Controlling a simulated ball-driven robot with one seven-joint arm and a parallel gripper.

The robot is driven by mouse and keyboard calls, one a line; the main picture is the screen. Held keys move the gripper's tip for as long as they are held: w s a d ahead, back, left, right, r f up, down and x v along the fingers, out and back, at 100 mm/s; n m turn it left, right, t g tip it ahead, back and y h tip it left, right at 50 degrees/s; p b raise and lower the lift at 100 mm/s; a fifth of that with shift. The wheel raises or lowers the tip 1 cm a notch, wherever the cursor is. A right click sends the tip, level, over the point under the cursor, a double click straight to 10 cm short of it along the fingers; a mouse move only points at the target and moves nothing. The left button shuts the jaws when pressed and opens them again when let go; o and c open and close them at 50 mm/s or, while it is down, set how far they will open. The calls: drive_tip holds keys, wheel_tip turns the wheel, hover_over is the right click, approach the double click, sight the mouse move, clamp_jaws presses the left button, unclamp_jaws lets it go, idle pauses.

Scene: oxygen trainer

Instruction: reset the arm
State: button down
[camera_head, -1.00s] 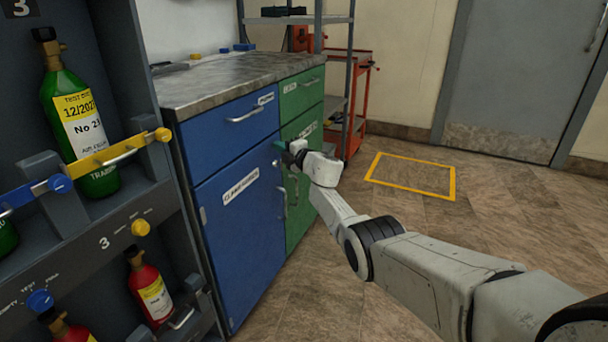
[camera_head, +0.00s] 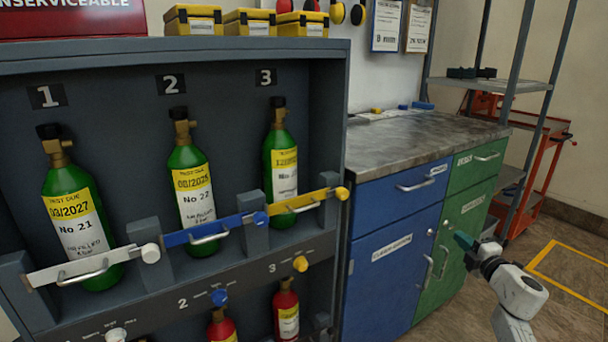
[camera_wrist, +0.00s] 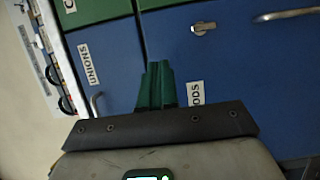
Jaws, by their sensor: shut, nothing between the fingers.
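My gripper (camera_head: 464,240) is at the right of the head view, in front of the green cabinet doors (camera_head: 459,241), with my white wrist behind it. In the wrist view its green fingers (camera_wrist: 160,84) are together and hold nothing. They point toward the blue and green cabinet fronts, and I cannot tell the exact gap to them.
A dark rack at left holds green cylinders (camera_head: 193,190) behind white, blue and yellow bars, with red cylinders (camera_head: 287,315) below. A blue cabinet (camera_head: 392,262) with a grey worktop (camera_head: 420,140) adjoins it. A grey shelf and red trolley (camera_head: 530,190) stand behind. Floor shows at right, marked by a yellow outline (camera_head: 570,268).

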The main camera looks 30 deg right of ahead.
drive_tip(key=s+a+f+m+g+h, duration=0.1)
drive_tip(key=s+a+f+m+g, duration=0.15)
drive_tip(key=a+f+m, duration=0.35)
drive_tip(key=s+a+f+m+g+h, duration=0.1)
drive_tip(key=s+a+f+m+g, duration=0.2)
drive_tip(key=a, duration=0.5)
drive_tip(key=s+a+f+m+g+h, duration=0.1)
drive_tip(key=a+f+m+g, duration=0.2)
drive_tip(key=a+m, duration=0.4)
drive_tip(key=s+a+f+n+g+y, duration=0.1)
drive_tip(key=s+a+f+g+y, duration=0.25)
drive_tip(key=s+a, duration=0.7)
drive_tip(key=s+a+f+g+y, duration=0.35)
drive_tip(key=s+a, duration=0.55)
drive_tip(key=a, duration=0.3)
drive_tip(key=s+a+r+p, duration=0.1)
drive_tip(key=r+p, duration=1.1)
drive_tip(key=r, duration=0.1)
drive_tip(key=s+a+r+y+p, duration=0.1)
drive_tip(key=s+r+p, duration=0.1)
drive_tip(key=r+p, duration=1.1)
drive_tip(key=shift+s+a+r+n+y, duration=0.15)
drive_tip(key=shift+s+r+n+y, duration=0.1)
drive_tip(key=shift+r+n+y, duration=0.1)
drive_tip(key=shift+g, duration=0.25)
